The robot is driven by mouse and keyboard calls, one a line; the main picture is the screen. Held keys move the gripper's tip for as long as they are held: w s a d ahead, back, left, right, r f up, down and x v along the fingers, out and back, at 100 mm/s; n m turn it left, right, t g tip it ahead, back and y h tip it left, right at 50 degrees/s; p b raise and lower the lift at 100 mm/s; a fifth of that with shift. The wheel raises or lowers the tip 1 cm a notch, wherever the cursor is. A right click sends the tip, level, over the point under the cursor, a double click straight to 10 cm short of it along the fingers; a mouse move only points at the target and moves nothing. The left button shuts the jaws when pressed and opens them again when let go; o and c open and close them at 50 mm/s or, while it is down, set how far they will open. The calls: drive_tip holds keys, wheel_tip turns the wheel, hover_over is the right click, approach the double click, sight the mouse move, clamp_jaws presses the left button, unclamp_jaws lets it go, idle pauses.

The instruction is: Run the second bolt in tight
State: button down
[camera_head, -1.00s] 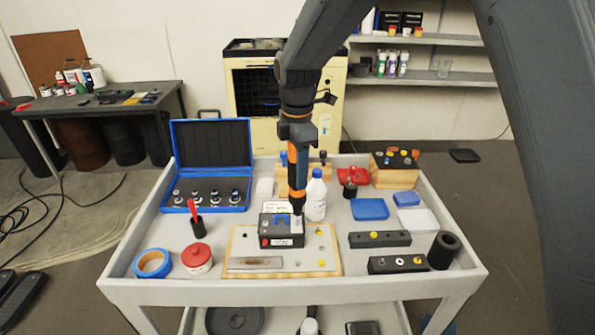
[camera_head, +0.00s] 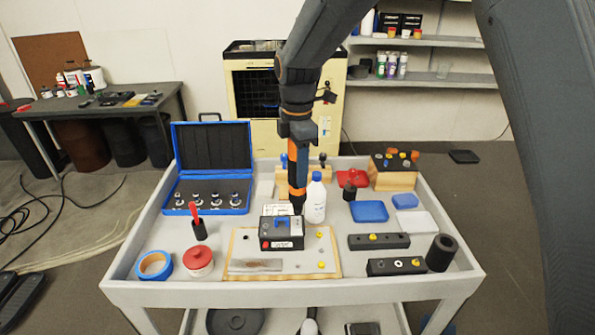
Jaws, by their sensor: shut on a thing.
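My gripper (camera_head: 298,143) is shut on a blue-and-orange driver (camera_head: 298,178), held upright with its dark tip down. The tip is at the back right corner of a black block (camera_head: 282,242) with a blue part on top and a red spot on its front. The block sits on a wooden-edged pale board (camera_head: 315,262). Whether the tip touches a bolt is too small to tell; no bolt under it shows clearly. Small yellow and dark fittings lie on the board's right side. A metal strip (camera_head: 255,266) lies at its front.
A white bottle (camera_head: 315,203) stands close to the right of the driver. An open blue case (camera_head: 210,165) with several sockets is at left. Black bars (camera_head: 378,241), a black cylinder (camera_head: 441,252), a red-lidded tub (camera_head: 199,262) and blue tape (camera_head: 154,264) surround the board on the grey cart.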

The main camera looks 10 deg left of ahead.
drive_tip(key=shift+r+p, duration=2.2)
drive_tip(key=shift+r, duration=1.45)
